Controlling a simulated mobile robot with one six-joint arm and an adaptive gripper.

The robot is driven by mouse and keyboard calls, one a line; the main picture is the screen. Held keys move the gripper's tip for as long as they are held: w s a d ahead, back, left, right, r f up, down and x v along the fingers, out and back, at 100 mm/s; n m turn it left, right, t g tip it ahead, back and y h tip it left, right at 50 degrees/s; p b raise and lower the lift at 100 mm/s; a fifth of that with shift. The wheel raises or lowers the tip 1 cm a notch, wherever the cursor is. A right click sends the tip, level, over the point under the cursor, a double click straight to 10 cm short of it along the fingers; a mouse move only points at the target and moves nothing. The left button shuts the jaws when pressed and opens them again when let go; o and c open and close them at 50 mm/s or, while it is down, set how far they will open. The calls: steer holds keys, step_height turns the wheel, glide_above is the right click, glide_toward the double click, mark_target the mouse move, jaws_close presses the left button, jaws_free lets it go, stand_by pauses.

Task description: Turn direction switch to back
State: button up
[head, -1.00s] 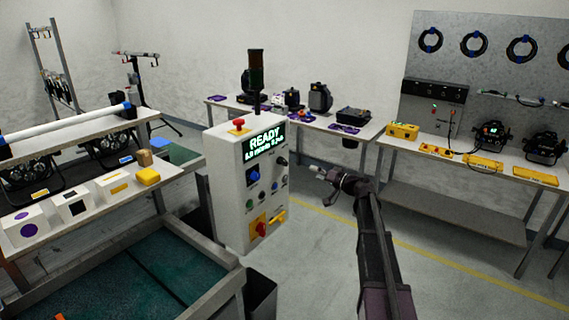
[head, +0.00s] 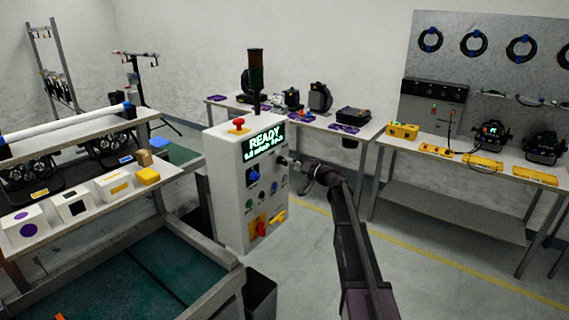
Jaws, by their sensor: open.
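A light grey control cabinet (head: 229,193) stands left of centre with a lit green display (head: 264,141) reading READY. Its front has a black knob (head: 282,161) at the upper right, a blue switch (head: 253,175) at the left and small buttons below. I cannot read the labels, so I cannot tell which is the direction switch. My gripper (head: 295,164) is open and points left at the black knob, very close to it. Whether it touches is too small to tell. A red rotary handle on a yellow plate (head: 261,227) sits low on the panel.
A red mushroom button (head: 239,124) and a dark signal tower (head: 255,75) top the cabinet. A green-floored, metal-framed bin (head: 130,280) and a bench with white boxes (head: 115,185) lie to the left. Benches line the back and right. The floor right of my arm is clear.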

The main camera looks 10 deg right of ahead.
mark_target(285, 162)
steer(key=shift+x, duration=1.8)
steer(key=c, duration=1)
